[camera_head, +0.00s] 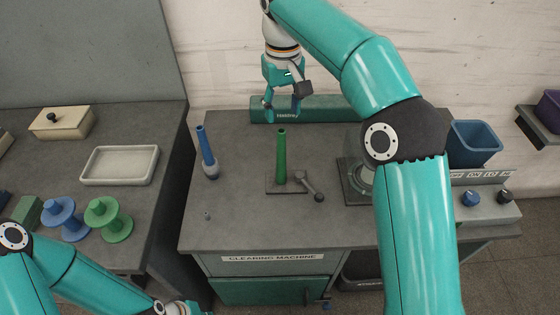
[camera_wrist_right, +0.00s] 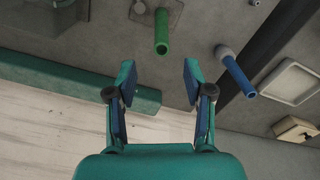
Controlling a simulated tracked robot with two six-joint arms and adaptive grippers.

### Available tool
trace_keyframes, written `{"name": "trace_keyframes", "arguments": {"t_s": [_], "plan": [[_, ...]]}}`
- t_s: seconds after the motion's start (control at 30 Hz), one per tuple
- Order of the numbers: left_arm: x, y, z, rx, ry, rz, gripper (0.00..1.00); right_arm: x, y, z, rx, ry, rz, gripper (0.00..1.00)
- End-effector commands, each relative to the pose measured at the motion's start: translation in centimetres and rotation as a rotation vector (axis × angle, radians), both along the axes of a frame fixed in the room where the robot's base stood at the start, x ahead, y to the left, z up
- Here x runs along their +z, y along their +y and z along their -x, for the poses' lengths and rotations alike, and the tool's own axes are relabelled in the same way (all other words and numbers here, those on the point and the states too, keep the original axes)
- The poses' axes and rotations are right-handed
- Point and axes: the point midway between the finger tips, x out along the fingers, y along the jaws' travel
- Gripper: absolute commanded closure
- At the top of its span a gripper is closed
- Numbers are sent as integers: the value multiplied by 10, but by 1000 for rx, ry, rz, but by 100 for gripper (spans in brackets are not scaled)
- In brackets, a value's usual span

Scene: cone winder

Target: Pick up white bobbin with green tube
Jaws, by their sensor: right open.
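A green tube (camera_head: 281,157) stands upright on a small square plate on the machine table. In the right wrist view the green tube (camera_wrist_right: 161,32) shows beyond the fingertips; no white winding shows on it. My right gripper (camera_head: 282,108) is open and empty, above the back of the table behind the green tube, with a clear gap between them. Its two fingers also show apart in the right wrist view (camera_wrist_right: 158,85). My left gripper (camera_head: 187,307) is only partly in view at the bottom edge, and its fingers cannot be made out.
A blue tube with a pale lower part (camera_head: 207,154) stands left of the green tube. A lever with a ball knob (camera_head: 314,186) lies close to the plate. A teal bar (camera_head: 325,108) runs along the table's back. Blue and green spools (camera_head: 108,220) and a white tray (camera_head: 119,165) are on the left table.

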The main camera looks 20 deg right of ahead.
Motion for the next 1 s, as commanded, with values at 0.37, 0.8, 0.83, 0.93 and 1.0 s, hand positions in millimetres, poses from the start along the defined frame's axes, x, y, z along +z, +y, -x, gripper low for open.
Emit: {"name": "trace_keyframes", "arguments": {"t_s": [0.37, 0.8, 0.83, 0.93, 1.0], "plan": [[-15, 0, 0, 0, -1, 0, 100, -60, 0, 0, 0, 0, -1, 48], [-15, 0, -1, 0, -1, 0, 100, -106, 1, 1, 0, 2, -1, 48], [-15, 0, -1, 0, -1, 0, 100, -109, 1, 1, -1, 1, -2, 48], [-15, 0, -1, 0, -1, 0, 100, -114, 1, 1, -1, 0, -2, 48], [-15, 0, -1, 0, -1, 0, 100, -115, 1, 1, -1, -1, -2, 48]]}}
